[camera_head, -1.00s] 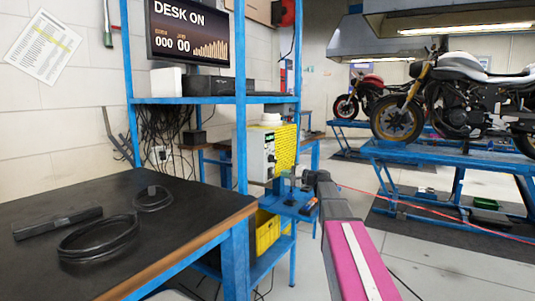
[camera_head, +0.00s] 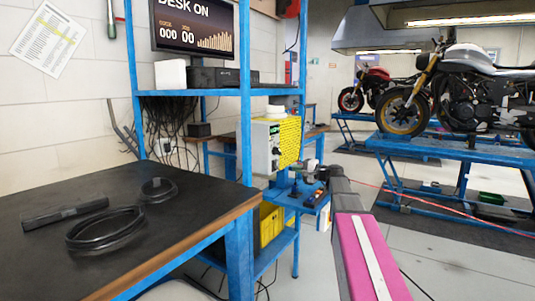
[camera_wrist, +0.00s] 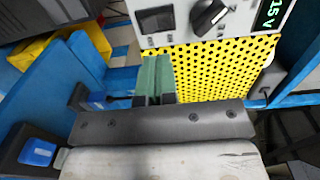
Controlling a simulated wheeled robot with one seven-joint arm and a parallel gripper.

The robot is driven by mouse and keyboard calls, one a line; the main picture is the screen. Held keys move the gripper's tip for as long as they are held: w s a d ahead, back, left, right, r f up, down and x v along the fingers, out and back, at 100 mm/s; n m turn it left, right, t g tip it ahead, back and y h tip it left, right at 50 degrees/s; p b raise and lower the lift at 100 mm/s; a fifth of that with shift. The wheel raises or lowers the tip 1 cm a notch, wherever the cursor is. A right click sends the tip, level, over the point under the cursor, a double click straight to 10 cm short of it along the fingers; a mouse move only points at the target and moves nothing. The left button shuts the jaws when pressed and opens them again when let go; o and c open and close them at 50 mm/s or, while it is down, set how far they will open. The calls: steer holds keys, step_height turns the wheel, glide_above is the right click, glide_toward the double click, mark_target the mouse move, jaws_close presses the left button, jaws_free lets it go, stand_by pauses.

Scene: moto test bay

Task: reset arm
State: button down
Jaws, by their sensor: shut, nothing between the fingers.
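My arm, with a pink panel and white stripe, reaches forward in the head view. My gripper (camera_head: 310,168) is small there, over a small blue shelf beside the blue rack. In the wrist view my gripper (camera_wrist: 157,62) shows two greenish fingers pressed together with nothing between them. The fingertips point toward a power unit with a white front and yellow perforated side (camera_wrist: 215,72). Whether they touch it I cannot tell. The same power unit (camera_head: 265,145) stands behind the rack post in the head view.
A black-topped bench (camera_head: 180,222) with coiled cables (camera_head: 105,228) fills the left front. The blue rack (camera_head: 245,120) stands beyond it. A yellow bin (camera_head: 270,224) sits below the small shelf. Motorcycles on blue lifts (camera_head: 460,150) stand right. Grey floor is open between.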

steer(key=s+a+f+n+g+h, duration=0.1)
steer(key=s+a+f+g+h, duration=0.1)
steer(key=s+f, duration=0.45)
steer(key=s+a+f+n+g+h, duration=0.1)
steer(key=s+a+f+g+h, duration=0.15)
steer(key=f, duration=0.65)
steer(key=s+a+f+n+g+h, duration=0.1)
steer(key=s+f+h, duration=0.1)
steer(key=s+f, duration=0.45)
steer(key=s+d+f+n+g+h, duration=0.2)
steer(key=s+f+h, duration=0.2)
steer(key=s+f, duration=0.4)
steer(key=s+d+f+n+g+h, duration=0.2)
steer(key=s+f+g+h, duration=0.1)
steer(key=s+f, duration=0.4)
steer(key=shift+s+d+f+h, duration=0.2)
steer(key=shift+s+f+h, duration=0.25)
steer(key=shift+s, duration=0.5)
